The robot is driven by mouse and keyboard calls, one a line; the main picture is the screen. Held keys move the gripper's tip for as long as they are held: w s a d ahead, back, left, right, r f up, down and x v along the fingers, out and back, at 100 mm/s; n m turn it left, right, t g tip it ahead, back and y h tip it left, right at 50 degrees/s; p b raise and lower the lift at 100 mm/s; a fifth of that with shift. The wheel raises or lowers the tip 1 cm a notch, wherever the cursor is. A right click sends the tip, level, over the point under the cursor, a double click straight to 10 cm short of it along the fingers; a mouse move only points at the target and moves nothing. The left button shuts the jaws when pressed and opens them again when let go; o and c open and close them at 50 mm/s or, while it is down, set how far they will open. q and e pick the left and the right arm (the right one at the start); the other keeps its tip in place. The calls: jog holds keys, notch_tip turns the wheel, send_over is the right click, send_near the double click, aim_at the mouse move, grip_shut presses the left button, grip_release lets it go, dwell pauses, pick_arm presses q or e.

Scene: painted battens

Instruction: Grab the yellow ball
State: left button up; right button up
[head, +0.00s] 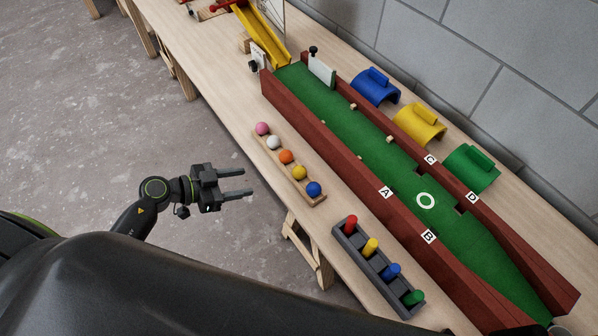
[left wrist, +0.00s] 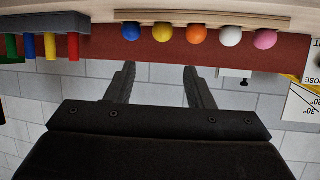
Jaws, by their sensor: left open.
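The yellow ball (head: 299,172) sits in a wooden rack (head: 273,160) on the table, between the orange ball (head: 286,157) and the blue ball (head: 314,188). A white ball (head: 274,142) and a pink ball (head: 262,129) fill the rack's far end. My left gripper (head: 248,182) is open and empty, to the left of the rack and apart from it, off the table's edge. In the left wrist view the yellow ball (left wrist: 163,32) is near the top, above the space between the open fingers (left wrist: 158,78). My right gripper is not in view.
A grey holder (head: 378,267) with red, yellow, blue and green pegs stands near the rack. A green lane (head: 385,158) with red walls runs along the table. Blue, yellow and green arches (head: 419,124) stand behind it. A yellow chute (head: 262,32) is at the far end.

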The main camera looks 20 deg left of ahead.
pick_arm(q)
send_near(294, 173)
jog(key=x, duration=0.5)
jog(key=shift+d+f+b, duration=0.1)
jog(key=shift+f+b, duration=0.1)
jog(key=shift+b, duration=0.2)
jog(key=b+x, duration=0.1)
jog(key=x, duration=0.4)
jog(key=shift+w, duration=0.25)
jog(key=c, duration=0.7)
